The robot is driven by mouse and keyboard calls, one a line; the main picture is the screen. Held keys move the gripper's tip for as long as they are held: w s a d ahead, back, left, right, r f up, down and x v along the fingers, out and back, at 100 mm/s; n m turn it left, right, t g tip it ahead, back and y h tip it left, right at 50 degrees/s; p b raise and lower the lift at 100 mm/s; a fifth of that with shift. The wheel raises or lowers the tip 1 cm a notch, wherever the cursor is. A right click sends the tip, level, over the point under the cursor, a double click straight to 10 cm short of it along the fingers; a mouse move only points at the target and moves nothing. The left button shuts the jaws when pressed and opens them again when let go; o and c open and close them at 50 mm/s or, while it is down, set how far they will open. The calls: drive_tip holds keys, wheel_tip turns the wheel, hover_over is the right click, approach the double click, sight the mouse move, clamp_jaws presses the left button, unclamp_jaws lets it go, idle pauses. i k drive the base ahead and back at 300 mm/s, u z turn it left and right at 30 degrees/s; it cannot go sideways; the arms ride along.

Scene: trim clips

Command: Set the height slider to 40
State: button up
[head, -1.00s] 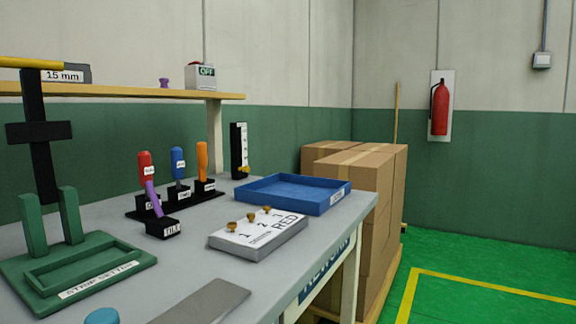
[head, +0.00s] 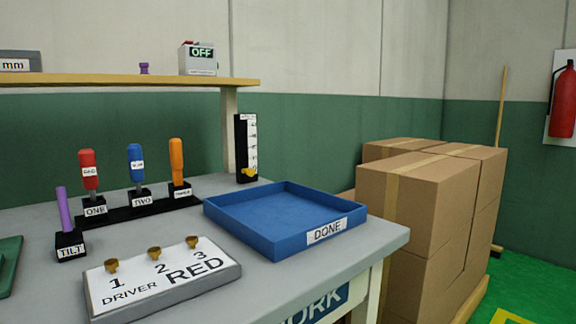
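The scale's numbers are too small to read. My gripper is not in view.
The blue DONE tray (head: 325,234) stands at the table's right corner, in front of the slider. Red, blue and orange screwdrivers (head: 135,163) stand in a black rack to the left. A purple TILT lever (head: 64,209) and a RED driver board (head: 160,290) are nearer. Boxes (head: 420,195) stand right.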

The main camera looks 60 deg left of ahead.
sight(250, 172)
drive_tip(key=z, duration=0.05)
drive_tip(key=i, duration=0.05)
drive_tip(key=u, duration=1.3)
